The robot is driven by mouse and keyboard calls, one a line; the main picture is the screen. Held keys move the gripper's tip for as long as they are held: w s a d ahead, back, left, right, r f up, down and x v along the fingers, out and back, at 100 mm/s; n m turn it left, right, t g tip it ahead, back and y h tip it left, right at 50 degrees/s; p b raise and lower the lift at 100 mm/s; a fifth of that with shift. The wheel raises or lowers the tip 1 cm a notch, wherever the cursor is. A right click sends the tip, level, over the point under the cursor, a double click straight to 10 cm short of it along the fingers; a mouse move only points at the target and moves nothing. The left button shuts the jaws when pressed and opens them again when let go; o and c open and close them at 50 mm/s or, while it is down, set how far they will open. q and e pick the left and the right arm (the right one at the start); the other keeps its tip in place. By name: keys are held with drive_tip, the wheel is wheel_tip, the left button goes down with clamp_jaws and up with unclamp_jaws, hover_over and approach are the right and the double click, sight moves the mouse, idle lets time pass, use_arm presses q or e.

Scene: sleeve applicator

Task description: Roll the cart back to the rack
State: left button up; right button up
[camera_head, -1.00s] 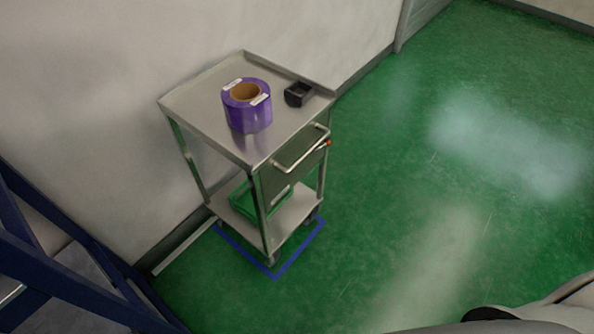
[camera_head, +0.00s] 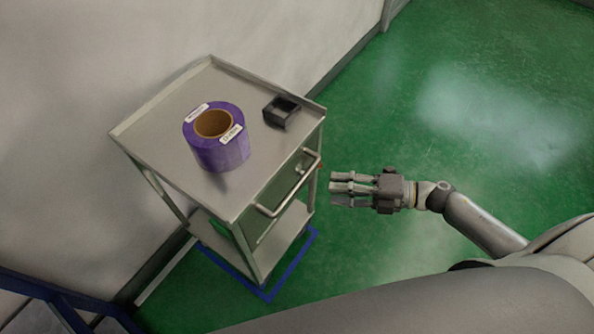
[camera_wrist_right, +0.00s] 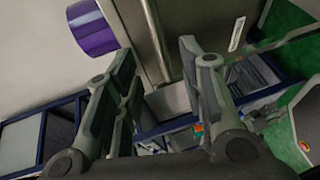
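The metal cart (camera_head: 150,128) stands against the wall, with a purple roll (camera_head: 232,157) and a small black box-like holder (camera_head: 283,112) on its top. Its bar handle (camera_head: 297,190) faces right, toward my right gripper (camera_head: 335,188). That gripper is open and empty, a short way right of the handle and apart from it. In the right wrist view, the spread fingers (camera_wrist_right: 158,52) point toward the cart's side, with the purple roll (camera_wrist_right: 92,27) at upper left. A blue-framed rack (camera_head: 60,303) shows only partly at lower left. My left gripper is out of view.
A blue outline (camera_head: 268,296) on the green floor (camera_head: 420,110) runs around the cart's base. The wall (camera_head: 70,70) is close behind the cart. The floor to the right is clear. Blue rack framing also shows in the right wrist view (camera_wrist_right: 42,140).

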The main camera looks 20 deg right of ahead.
sight(298, 185)
drive_tip(key=p+x, duration=0.1)
drive_tip(key=x, duration=0.9)
drive_tip(key=shift+a+r, duration=0.1)
drive_tip(key=shift+a, duration=0.25)
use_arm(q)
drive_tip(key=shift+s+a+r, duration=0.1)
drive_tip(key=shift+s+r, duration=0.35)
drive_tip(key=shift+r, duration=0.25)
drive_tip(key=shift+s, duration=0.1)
use_arm(e)
drive_tip(key=shift+c, duration=0.5)
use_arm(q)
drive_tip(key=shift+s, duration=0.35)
use_arm(e)
clamp_jaws()
